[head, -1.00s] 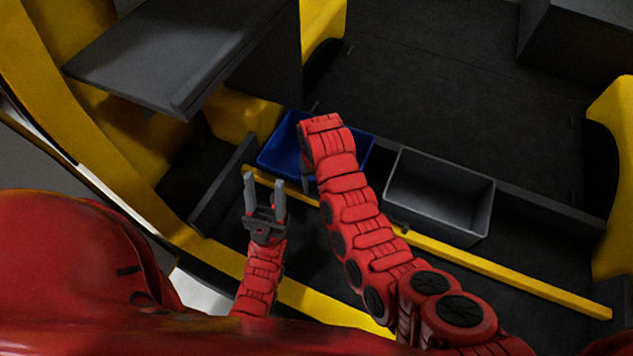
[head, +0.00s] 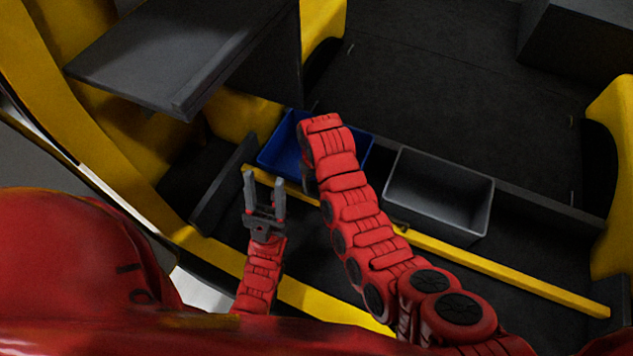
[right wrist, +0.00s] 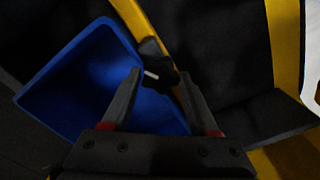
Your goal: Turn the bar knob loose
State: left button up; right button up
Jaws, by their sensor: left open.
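The bar knob (right wrist: 160,76) is dark, with a small pale mark on it, and sits at the yellow bar in the right wrist view. My right gripper (right wrist: 160,80) is open, with its fingertips on either side of the knob in the picture. I cannot tell whether they touch it. In the head view my right arm hides this knob and most of the right gripper. The yellow bar (head: 480,265) runs along the front of the bins there. My left gripper (head: 265,181) is open and empty, left of the right arm, over the front of the bar.
A blue bin (head: 281,146) lies behind my right arm and also shows in the right wrist view (right wrist: 75,70). A grey bin (head: 440,205) stands to its right. A dark raised panel (head: 175,55) overhangs at the upper left. Dark open floor (head: 450,90) lies behind the bins.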

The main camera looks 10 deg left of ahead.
aim_at(316, 186)
jog(key=o, duration=0.4)
jog(key=shift+o, duration=0.2)
jog(key=shift+w+r, duration=0.1)
jog(key=shift+r, duration=0.4)
notch_tip(316, 186, up, 16)
jog(key=p, duration=0.7)
jog(key=shift+r, duration=0.25)
